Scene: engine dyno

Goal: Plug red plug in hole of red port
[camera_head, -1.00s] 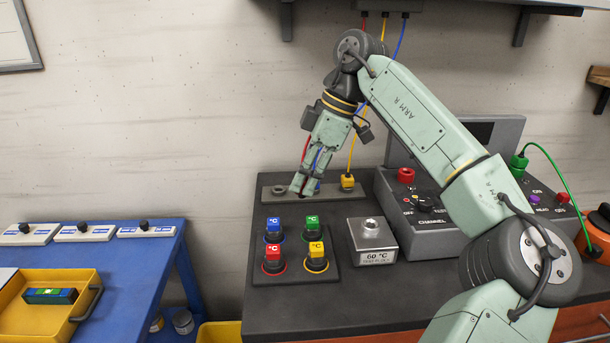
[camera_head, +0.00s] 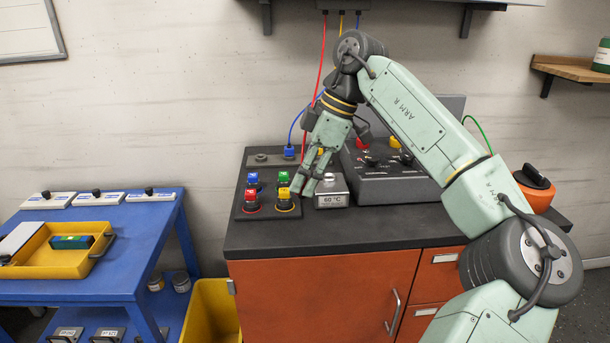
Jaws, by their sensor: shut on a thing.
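My gripper (camera_head: 305,190) is shut, pointing down just right of the yellow °C block. A red cable (camera_head: 321,70) runs down from above to the gripper. The red plug at its end is hidden at the fingers. A black plate (camera_head: 241,213) on the bench carries four coloured °C blocks: blue, green, yellow and a red block (camera_head: 251,194) at front left, left of my gripper. No hole can be made out on the red block. Another red part (camera_head: 362,143) shows on the grey console, partly behind my arm.
A grey strip behind the plate bears an empty socket (camera_head: 262,157) and a blue plug (camera_head: 288,152). A silver 60 °C block (camera_head: 332,193) stands close right of my gripper. The grey console (camera_head: 400,185) lies beyond. The front bench top (camera_head: 330,225) is clear.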

